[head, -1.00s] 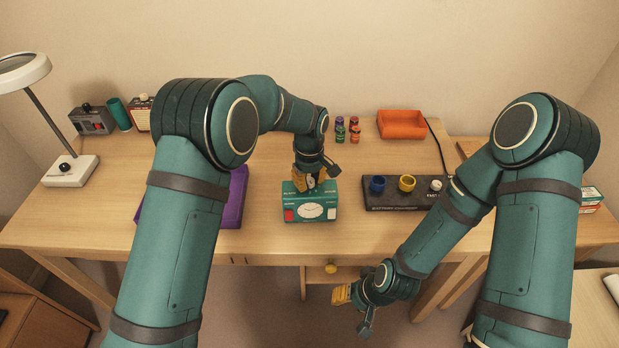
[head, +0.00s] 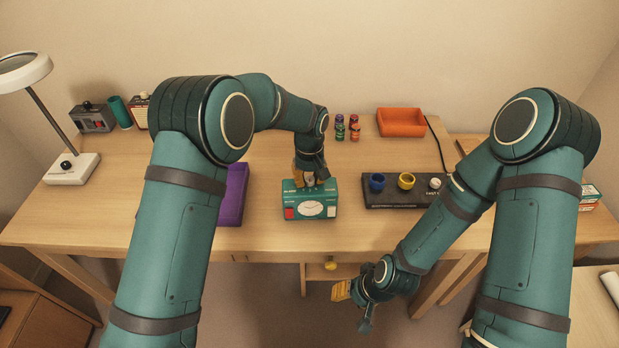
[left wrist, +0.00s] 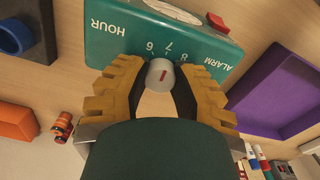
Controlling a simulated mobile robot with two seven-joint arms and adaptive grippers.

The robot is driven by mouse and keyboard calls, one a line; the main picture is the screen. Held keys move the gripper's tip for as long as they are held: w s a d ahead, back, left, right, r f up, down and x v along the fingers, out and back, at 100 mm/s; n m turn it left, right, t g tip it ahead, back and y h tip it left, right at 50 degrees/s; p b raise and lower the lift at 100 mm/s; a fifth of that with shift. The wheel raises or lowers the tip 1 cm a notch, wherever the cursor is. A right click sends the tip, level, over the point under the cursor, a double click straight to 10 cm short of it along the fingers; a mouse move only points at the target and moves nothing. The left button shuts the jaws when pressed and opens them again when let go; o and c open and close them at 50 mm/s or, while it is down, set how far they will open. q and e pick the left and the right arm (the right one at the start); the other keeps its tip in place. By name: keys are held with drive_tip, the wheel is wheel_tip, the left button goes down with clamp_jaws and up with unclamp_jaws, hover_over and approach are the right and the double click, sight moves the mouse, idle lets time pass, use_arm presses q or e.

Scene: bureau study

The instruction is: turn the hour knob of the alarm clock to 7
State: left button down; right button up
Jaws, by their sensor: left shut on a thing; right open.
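The teal alarm clock (head: 327,197) stands near the front edge of the desk, with a white dial and a red patch on its front. In the left wrist view the clock (left wrist: 105,35) shows upside down, with HOUR, ALARM and the numbers 6, 7 and 8. The light grey hour knob (left wrist: 160,72) carries a short slanted red mark, nearest the 7; its exact setting is hard to tell. My left gripper (head: 310,184) is above the clock, its yellow-padded fingers shut on the knob from both sides. My right gripper (head: 352,308) is open and empty, low in front of the desk.
A dark panel (head: 385,201) with blue and yellow cups stands right of the clock. A purple tray (head: 233,195) lies left, partly behind my arm. An orange tray (head: 401,122) and several small bottles (head: 347,128) stand behind. A lamp (head: 70,168) is at far left.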

sight(309, 179)
use_arm(q)
drive_tip(key=c, duration=0.7)
unclamp_jaws()
wheel_tip(309, 179, up, 12)
